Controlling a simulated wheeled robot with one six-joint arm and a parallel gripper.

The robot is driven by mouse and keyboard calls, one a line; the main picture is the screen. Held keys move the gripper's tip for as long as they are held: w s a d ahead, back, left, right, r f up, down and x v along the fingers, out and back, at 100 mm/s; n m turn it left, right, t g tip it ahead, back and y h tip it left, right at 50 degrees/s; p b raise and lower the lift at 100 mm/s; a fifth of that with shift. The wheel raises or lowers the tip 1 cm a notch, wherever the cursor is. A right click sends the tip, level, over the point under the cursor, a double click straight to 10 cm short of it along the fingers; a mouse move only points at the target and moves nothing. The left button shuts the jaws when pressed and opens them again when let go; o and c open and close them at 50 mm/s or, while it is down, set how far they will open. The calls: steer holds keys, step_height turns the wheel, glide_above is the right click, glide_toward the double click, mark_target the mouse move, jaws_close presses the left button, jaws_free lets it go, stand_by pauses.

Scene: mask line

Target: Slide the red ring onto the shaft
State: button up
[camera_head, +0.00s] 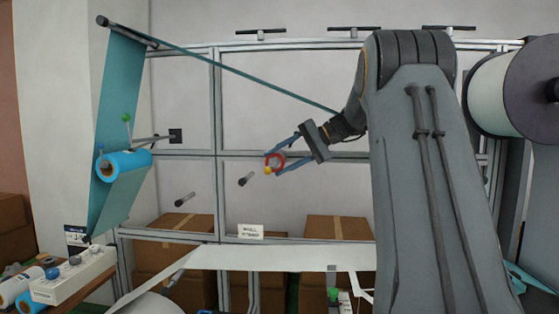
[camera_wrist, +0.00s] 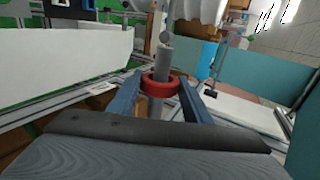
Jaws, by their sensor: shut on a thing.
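The red ring (camera_head: 282,158) is held between the two blue-grey fingers of my gripper (camera_head: 271,163), near the middle of the head view. In the wrist view the ring (camera_wrist: 160,90) sits between the fingertips. A grey shaft (camera_head: 245,179) sticks out just left of the ring in the head view, with a visible gap between them. In the wrist view a grey shaft (camera_wrist: 164,62) rises right behind the ring, roughly in line with its opening; I cannot tell there whether its end is inside.
A second grey peg (camera_head: 184,199) is lower left. A teal web (camera_head: 118,115) hangs at left beside a blue roll (camera_head: 126,164). A sign (camera_head: 250,231), cardboard boxes (camera_head: 338,228) and a white web (camera_head: 260,258) lie below. A large white roll (camera_head: 500,95) is at right.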

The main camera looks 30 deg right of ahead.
steer(key=shift+w, duration=0.1)
stand_by(0.3)
steer(key=shift+w+d+p, duration=0.7)
steer(key=shift+w, duration=0.35)
steer(key=shift+w+d+p, duration=0.7)
steer(key=shift+w, duration=0.3)
steer(key=shift+w+d+p, duration=0.7)
steer(key=shift+w+d, duration=0.05)
steer(key=shift+w, duration=0.3)
steer(key=shift+w+d, duration=0.2)
steer(key=shift+w, duration=0.1)
steer(key=shift+f, duration=0.25)
steer(key=o, duration=1.1)
